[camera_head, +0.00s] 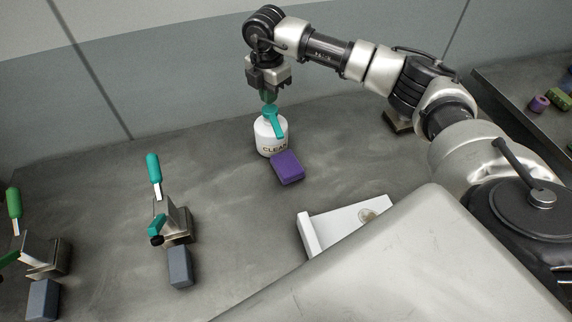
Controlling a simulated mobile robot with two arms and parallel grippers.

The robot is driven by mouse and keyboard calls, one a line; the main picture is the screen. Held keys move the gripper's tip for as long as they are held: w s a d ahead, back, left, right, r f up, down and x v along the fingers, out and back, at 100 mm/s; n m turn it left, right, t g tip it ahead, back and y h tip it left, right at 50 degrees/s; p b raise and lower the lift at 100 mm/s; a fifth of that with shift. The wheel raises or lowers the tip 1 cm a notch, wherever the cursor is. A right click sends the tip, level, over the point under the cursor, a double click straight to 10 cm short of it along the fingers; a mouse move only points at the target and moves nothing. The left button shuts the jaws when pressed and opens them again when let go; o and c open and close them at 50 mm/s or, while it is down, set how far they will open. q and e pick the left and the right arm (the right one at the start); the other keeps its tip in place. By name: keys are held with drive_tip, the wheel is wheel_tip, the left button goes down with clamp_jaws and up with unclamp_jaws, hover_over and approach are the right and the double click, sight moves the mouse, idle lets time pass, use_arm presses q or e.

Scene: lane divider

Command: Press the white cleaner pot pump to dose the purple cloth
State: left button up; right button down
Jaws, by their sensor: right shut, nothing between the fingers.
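The white cleaner pot (266,138) stands upright on the grey bench near the back wall, with lettering that starts "CLEA". Its teal pump (275,121) is on top, with the spout sloping down its front. The purple cloth (287,168), a folded block, lies on the bench just in front of the pot, below the spout. My right gripper (268,95) points down directly above the pump, shut and empty. Its fingertips are at the pump's top; I cannot tell whether they touch it. My left gripper is not in view.
Toggle clamps with teal (154,169) and green (14,203) handles stand at the left, with grey blocks (180,266) in front. A white angled plate (343,226) lies right of centre. A second surface at the right holds small items (539,103). The bench's middle is clear.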

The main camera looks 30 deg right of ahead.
sight(270, 108)
drive_tip(key=shift+f, duration=0.1)
idle(0.3)
drive_tip(key=shift+f+b, duration=1.15)
drive_tip(key=shift+f, duration=0.65)
drive_tip(key=shift+r+p, duration=1.35)
drive_tip(key=shift+r, duration=0.5)
drive_tip(key=shift+r, duration=0.1)
drive_tip(key=shift+r+p, duration=2.05)
drive_tip(key=shift+r, duration=0.9)
